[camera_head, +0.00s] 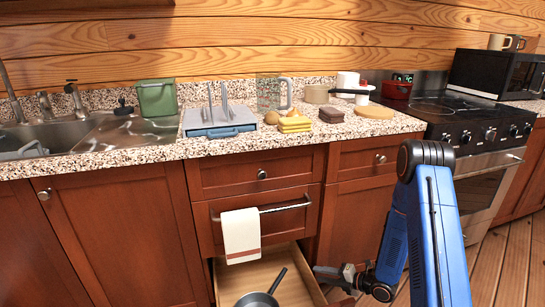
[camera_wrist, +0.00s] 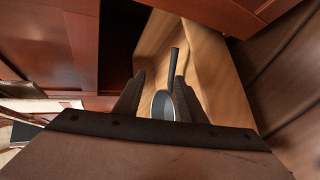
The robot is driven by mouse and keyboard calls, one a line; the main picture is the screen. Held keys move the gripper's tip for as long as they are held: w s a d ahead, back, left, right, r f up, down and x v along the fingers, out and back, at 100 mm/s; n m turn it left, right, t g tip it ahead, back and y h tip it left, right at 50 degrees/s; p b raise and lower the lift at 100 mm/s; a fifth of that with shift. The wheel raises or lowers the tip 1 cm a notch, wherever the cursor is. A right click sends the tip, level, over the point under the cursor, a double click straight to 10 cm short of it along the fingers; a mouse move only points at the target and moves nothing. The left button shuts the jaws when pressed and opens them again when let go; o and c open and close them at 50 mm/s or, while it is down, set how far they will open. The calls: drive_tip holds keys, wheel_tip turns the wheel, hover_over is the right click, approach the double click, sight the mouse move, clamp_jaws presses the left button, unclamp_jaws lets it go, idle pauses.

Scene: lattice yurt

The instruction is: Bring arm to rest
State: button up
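My blue arm (camera_head: 432,235) reaches down at the right of the lower cabinets. My gripper (camera_head: 325,277) is low, beside the right side of an open bottom drawer (camera_head: 290,295). In the wrist view my gripper (camera_wrist: 161,82) has its two dark fingers spread apart, with nothing held between them. A dark pan (camera_head: 257,299) with a black handle lies in the drawer. The pan (camera_wrist: 163,105) shows beyond the gap between the fingers in the wrist view, partly hidden by the gripper; its handle points away.
A striped towel (camera_head: 241,235) hangs on a drawer bar above the open drawer. A stove (camera_head: 465,125) stands right. Wooden floor (camera_head: 500,270) is clear at the lower right.

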drive_tip(key=w+d+r+m+t+h, duration=0.1)
drive_tip(key=w+d+r+m+h, duration=0.2)
drive_tip(key=r, duration=0.4)
drive_tip(key=w+d+r+m+h, duration=0.1)
drive_tip(key=d+r+m+h, duration=0.35)
drive_tip(key=r, duration=0.35)
drive_tip(key=s+d+r+m+h, duration=0.2)
drive_tip(key=s+d+r+m, duration=0.15)
drive_tip(key=r, duration=0.45)
drive_tip(key=s+d+r+m+h, duration=0.2)
drive_tip(key=s+r+m, duration=0.2)
drive_tip(key=r, duration=0.3)
drive_tip(key=s+r+m+g+h, duration=0.1)
drive_tip(key=s+r+m, duration=0.35)
drive_tip(key=s, duration=0.25)
drive_tip(key=s+r+m+g, duration=0.1)
drive_tip(key=s+r+m, duration=0.35)
drive_tip(key=s, duration=0.35)
drive_tip(key=s+a+r+m+g, duration=0.1)
drive_tip(key=s+a+m, duration=0.1)
drive_tip(key=s, duration=0.7)
drive_tip(key=s+a+r+m+y, duration=0.1)
drive_tip(key=s+m, duration=0.3)
drive_tip(key=s, duration=0.6)
drive_tip(key=shift+a+r+g, duration=0.4)
drive_tip(key=shift+a+r, duration=0.25)
drive_tip(key=shift+a, duration=0.25)
drive_tip(key=shift+y, duration=0.25)
